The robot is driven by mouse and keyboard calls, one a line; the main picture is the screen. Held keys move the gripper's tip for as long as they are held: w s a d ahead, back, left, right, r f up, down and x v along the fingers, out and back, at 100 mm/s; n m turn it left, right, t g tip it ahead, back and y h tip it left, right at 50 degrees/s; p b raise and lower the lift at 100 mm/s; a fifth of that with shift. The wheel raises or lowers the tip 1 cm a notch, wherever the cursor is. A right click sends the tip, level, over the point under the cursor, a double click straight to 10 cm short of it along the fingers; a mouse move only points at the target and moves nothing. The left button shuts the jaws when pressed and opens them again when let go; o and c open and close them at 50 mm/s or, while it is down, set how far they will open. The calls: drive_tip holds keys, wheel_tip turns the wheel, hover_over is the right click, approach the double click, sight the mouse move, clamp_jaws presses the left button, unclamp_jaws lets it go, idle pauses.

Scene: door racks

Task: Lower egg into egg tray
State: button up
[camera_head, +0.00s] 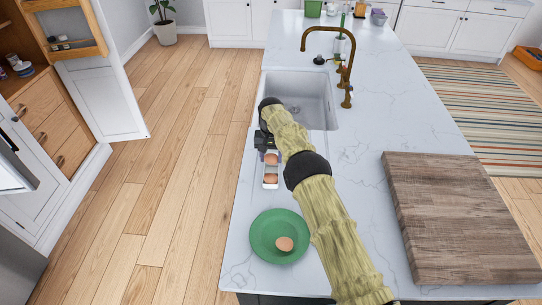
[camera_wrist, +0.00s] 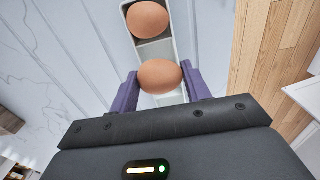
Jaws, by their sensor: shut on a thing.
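My gripper (camera_wrist: 160,84) has its purple fingers shut on a brown egg (camera_wrist: 160,76), one finger on each side. The held egg is over or in the near part of the narrow white egg tray (camera_wrist: 181,22); I cannot tell whether it touches the tray. Another brown egg (camera_wrist: 148,19) sits in the tray's far compartment in the wrist view. In the head view the tray (camera_head: 270,187) lies on the counter below the sink, with the tray egg (camera_head: 270,179) in its front part and the held egg (camera_head: 270,158) behind it.
A green plate (camera_head: 262,226) with a brown egg (camera_head: 285,244) lies in front of the tray. A wooden board (camera_head: 455,215) lies at the right. The sink (camera_head: 310,92) and a brass faucet (camera_head: 345,75) are beyond the tray. The counter's left edge is close to the tray.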

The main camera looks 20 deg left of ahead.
sight(271, 162)
drive_tip(key=shift+f+b, duration=1.15)
drive_tip(key=shift+f, duration=0.4)
idle(1.7)
drive_tip(key=o, duration=0.7)
drive_tip(key=shift+r, duration=0.1)
wheel_tip(271, 162, up, 8)
drive_tip(key=shift+f+b, duration=0.15)
drive_tip(key=shift+b, duration=0.6)
wheel_tip(271, 162, up, 10)
drive_tip(key=p, duration=0.7)
drive_tip(key=shift+f+p, duration=0.2)
drive_tip(key=shift+p, duration=0.1)
